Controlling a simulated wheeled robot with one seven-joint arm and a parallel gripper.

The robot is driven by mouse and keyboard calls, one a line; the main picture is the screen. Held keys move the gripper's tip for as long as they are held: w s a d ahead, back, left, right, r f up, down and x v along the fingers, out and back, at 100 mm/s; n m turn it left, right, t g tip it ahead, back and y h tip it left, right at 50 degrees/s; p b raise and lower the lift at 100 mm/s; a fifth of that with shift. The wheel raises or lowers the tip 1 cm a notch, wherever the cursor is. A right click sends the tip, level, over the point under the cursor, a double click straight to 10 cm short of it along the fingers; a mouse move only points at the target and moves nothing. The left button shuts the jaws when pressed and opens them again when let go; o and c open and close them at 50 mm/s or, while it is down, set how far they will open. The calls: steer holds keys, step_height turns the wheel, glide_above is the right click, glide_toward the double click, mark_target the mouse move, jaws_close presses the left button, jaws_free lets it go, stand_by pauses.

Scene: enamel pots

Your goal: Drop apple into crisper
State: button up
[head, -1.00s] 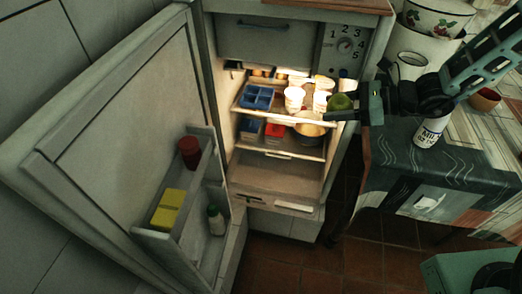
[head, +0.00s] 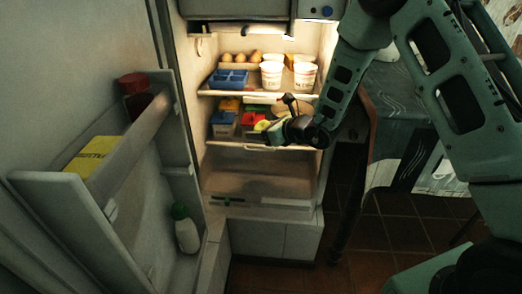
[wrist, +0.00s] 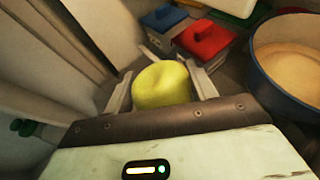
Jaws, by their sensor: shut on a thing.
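My gripper (head: 268,127) is at the front of the fridge's middle shelf (head: 240,145), reaching in from the right. It is shut on a yellow-green apple (head: 261,125). In the wrist view the apple (wrist: 162,86) sits between the two pale fingers of my gripper (wrist: 162,90). The crisper looks to be the pale bin (head: 270,201) at the bottom of the fridge, below the gripper. The space above it looks empty; its inside is not clearly visible.
Red-lidded (wrist: 207,40) and blue-lidded (wrist: 163,18) boxes and a pot (wrist: 258,80) stand close beyond the apple. White tubs (head: 304,76) and a blue tray (head: 229,79) fill the upper shelf. The open fridge door (head: 95,205) is at left, with a bottle (head: 186,232).

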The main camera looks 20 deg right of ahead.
steer(key=shift+w+d+f+h+b, duration=0.15)
steer(key=shift+w+f+b, duration=0.1)
steer(key=shift+f, duration=0.2)
steer(key=shift+w+f+h+b, duration=0.15)
steer(key=shift+f+b, duration=0.05)
steer(key=shift+f, duration=0.2)
steer(key=shift+f+b, duration=1.45)
steer(key=shift+f, duration=1.35)
steer(key=o, duration=1.1)
steer(key=shift+s, duration=0.1)
steer(key=p+v, duration=0.4)
steer(key=v, duration=1.3)
steer(key=shift+s+d, duration=0.1)
steer(key=shift+s, duration=0.05)
